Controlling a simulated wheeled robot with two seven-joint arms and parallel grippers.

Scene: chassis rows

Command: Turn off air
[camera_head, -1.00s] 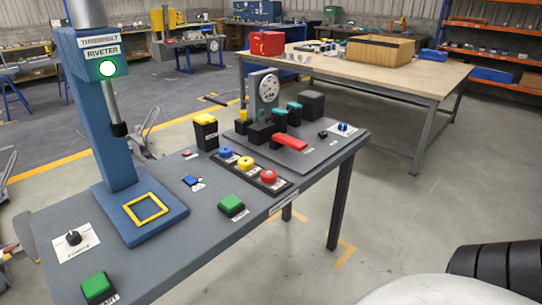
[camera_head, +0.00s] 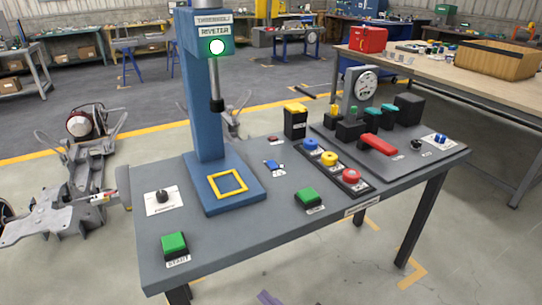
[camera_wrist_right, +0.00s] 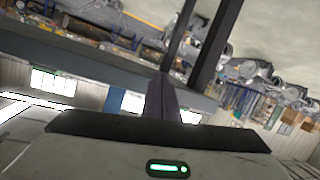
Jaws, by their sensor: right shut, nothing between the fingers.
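A red lever handle (camera_head: 379,144) lies on the raised plate at the right of the grey bench (camera_head: 225,236), beside black blocks and under a round pressure gauge (camera_head: 363,86). I cannot read which control is labelled air. My right gripper (camera_head: 268,298) shows only as a small purple-grey tip at the bottom edge of the head view, in front of the bench and well away from the lever. In the right wrist view its fingers (camera_wrist_right: 162,98) are together and empty. My left gripper is not in view.
A blue riveter (camera_head: 205,110) with a lit lamp stands on the bench. Blue, yellow and red buttons (camera_head: 330,159), green buttons (camera_head: 174,243), a black knob (camera_head: 162,196) and a yellow-topped box (camera_head: 295,121) are around it. A wooden table (camera_head: 430,70) stands behind right.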

